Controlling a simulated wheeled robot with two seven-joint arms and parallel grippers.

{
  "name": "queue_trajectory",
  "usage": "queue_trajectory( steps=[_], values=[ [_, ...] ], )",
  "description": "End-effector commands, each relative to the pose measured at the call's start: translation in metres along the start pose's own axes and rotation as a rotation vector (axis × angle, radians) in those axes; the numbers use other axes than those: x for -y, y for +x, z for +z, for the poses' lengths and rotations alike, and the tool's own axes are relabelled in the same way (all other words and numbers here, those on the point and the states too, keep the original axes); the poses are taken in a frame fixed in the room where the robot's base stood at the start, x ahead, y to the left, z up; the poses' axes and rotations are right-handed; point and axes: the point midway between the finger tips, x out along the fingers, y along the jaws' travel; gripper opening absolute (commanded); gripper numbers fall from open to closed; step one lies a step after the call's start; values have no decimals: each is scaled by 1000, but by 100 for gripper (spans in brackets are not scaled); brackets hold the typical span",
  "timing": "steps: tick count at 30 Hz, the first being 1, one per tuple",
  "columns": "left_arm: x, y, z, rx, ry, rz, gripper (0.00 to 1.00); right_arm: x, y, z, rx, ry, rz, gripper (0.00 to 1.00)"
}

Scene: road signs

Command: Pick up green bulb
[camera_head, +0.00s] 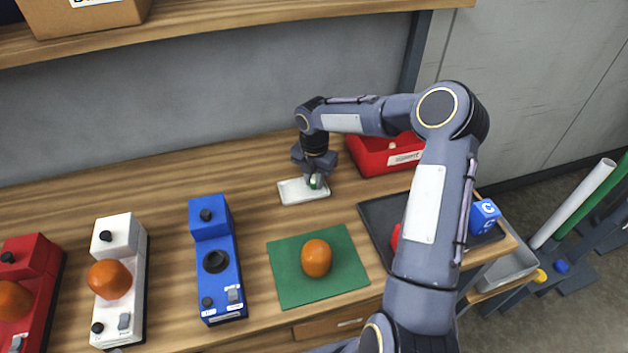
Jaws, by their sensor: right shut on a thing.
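A green bulb (314,182) shows as a small patch between the fingers of my right gripper (315,181). The gripper is shut on it, pointing down over a small white tray (291,194) at the back of the table. The fingers hide most of the bulb, and I cannot tell whether it touches the tray. My left gripper is out of view.
A red bin (372,160) stands right of the gripper. A green mat (290,289) with an orange dome (316,258) lies in front. Blue (217,262), white (133,246) and red (45,262) devices stand left. A dark tray (378,215), partly behind my arm, holds a blue cube (484,215).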

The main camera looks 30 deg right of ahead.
Motion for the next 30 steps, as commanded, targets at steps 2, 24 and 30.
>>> queue_trajectory(
  steps=[2, 24, 30],
  values=[
    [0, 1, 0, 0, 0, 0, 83, -1, -6, 1, 3, 0, 2, 0],
    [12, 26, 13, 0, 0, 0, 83, 102, -117, -61, 4, 3, 0, 0],
    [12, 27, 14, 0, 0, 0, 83, 117, -126, -71, 1, 2, 1, 0]
  ],
)
